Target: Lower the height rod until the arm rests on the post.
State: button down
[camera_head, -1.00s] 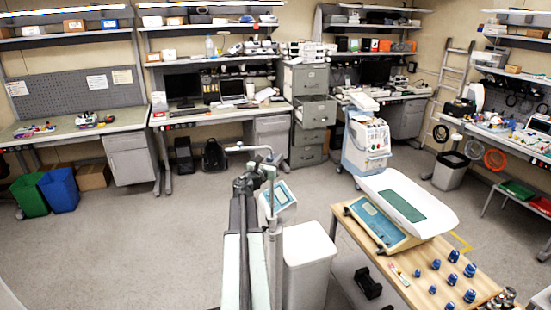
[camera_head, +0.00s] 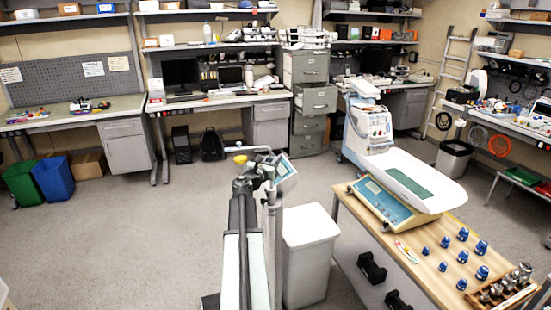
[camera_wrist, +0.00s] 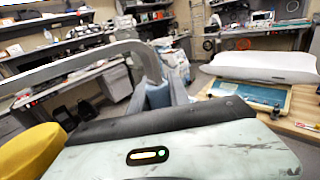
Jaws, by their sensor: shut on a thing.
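The height rod's grey arm (camera_head: 262,148) runs sideways above my gripper (camera_head: 268,174) in the head view. In the wrist view the arm (camera_wrist: 75,66) crosses from the left and bends down between the blue-grey jaws of my gripper (camera_wrist: 168,93). My gripper is shut on the rod, and the contact is partly hidden. A yellow rounded top (camera_head: 240,158) sits just below the arm's left end, apparently the post's top. It is also in the lower left of the wrist view (camera_wrist: 28,150), with a visible gap under the arm. A blue display head (camera_head: 285,172) is beside the rod.
A white bin (camera_head: 307,228) stands right of the rod. A wooden table (camera_head: 425,268) at the right holds a baby scale (camera_head: 408,180), several blue weights and a tray of metal weights (camera_head: 505,290). Workbenches line the back.

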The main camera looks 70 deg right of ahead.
notch_tip(320, 180, down, 4)
jog(key=shift+a+r+b, duration=0.1)
jog(key=shift+b, duration=0.95)
jog(key=c, duration=1.2)
grip_release()
jog(key=shift+w, duration=0.1)
jog(key=shift+c, duration=0.2)
jog(key=a, duration=0.7)
jog(key=shift+w+a, duration=0.35)
